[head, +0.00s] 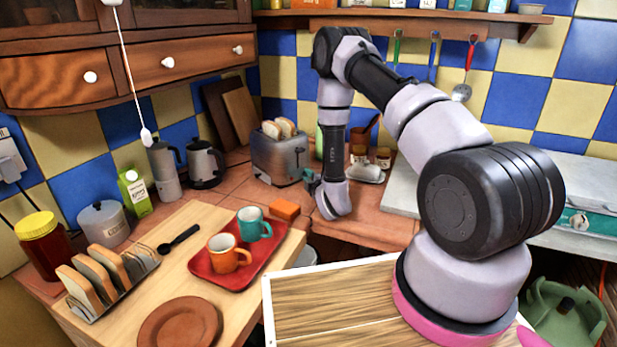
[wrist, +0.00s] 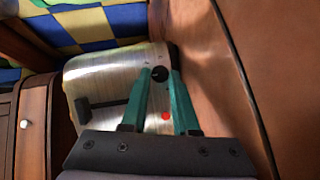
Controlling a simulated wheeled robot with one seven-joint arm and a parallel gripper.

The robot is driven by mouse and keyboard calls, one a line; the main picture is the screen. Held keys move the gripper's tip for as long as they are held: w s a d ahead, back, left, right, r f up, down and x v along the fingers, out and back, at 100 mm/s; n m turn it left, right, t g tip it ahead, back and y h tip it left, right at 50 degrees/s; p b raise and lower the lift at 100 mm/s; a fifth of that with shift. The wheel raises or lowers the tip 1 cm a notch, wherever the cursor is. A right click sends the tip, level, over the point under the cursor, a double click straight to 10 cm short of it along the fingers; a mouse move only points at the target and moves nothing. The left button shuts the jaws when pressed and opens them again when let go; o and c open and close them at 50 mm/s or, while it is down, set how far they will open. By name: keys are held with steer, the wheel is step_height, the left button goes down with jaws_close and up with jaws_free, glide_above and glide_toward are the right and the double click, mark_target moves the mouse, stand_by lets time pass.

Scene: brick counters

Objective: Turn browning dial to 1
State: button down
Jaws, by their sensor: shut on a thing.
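The silver toaster (head: 280,155) stands on the tiled counter in the back corner, with bread slices (head: 279,128) in its top. In the wrist view, its metal end face (wrist: 105,75) shows a black lever (wrist: 84,108), a red button (wrist: 166,116) and a round black browning dial (wrist: 159,74). My gripper (wrist: 160,75) has its two teal fingers on either side of the dial, shut on it. In the head view, my gripper (head: 310,180) is at the toaster's right end, partly hidden by my wrist. The dial's setting is too small to read.
A red tray (head: 208,284) with an orange mug (head: 228,254) and a teal mug (head: 253,224) is on the wooden table in front. Cutting boards lean behind the toaster.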

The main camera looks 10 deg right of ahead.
steer(key=shift+a+n, duration=0.15)
steer(key=shift+n, duration=0.15)
steer(key=c, duration=0.7)
jaws_free()
steer(key=shift+s, duration=0.2)
steer(key=v, duration=1)
steer(key=shift+s+f, duration=0.15)
steer(key=shift+s, duration=0.15)
